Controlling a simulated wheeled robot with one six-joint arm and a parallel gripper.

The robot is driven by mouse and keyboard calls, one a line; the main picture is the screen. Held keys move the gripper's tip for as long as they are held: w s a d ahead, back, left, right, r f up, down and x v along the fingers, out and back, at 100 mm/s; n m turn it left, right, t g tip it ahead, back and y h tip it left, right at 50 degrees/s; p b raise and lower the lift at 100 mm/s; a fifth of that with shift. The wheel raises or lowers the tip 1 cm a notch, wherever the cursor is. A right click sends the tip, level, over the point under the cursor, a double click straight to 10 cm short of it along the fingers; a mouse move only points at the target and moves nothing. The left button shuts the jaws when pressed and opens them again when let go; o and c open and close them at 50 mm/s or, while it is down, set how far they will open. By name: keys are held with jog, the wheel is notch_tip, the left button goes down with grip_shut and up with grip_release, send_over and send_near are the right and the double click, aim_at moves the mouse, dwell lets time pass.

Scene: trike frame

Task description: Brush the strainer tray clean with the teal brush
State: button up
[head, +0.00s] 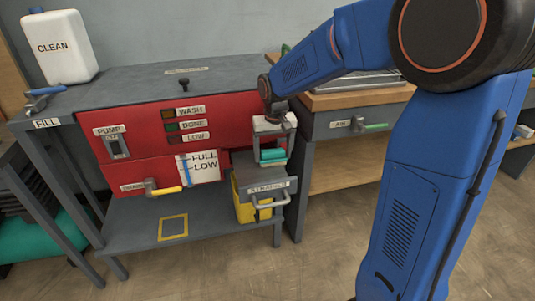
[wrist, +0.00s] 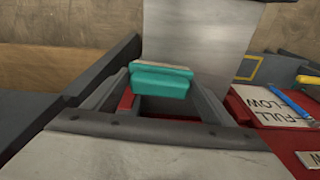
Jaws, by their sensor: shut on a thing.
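The teal brush (head: 272,156) is held in my gripper (head: 271,140), over the strainer tray (head: 249,171). The tray juts out at the right end of the red panel, with a labelled front and a grey handle. In the wrist view the brush (wrist: 160,82) sits between the two grey fingers of my gripper (wrist: 160,76), and a pale edge shows along its far side. A plain grey panel (wrist: 200,30) lies beyond the brush; I cannot tell whether it is part of the tray. The tray's inside and any dirt in it cannot be made out.
A red panel (head: 140,140) with labels, a pump switch and a yellow-tipped drain handle is left of the tray. A yellow bin (head: 243,212) stands under the tray. A wood-topped bench (head: 345,98) is close on the right. A white jug (head: 58,47) stands at the back left.

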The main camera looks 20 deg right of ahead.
jog(key=shift+d, duration=0.25)
jog(key=shift+r, duration=3)
jog(key=shift+r, duration=1.5)
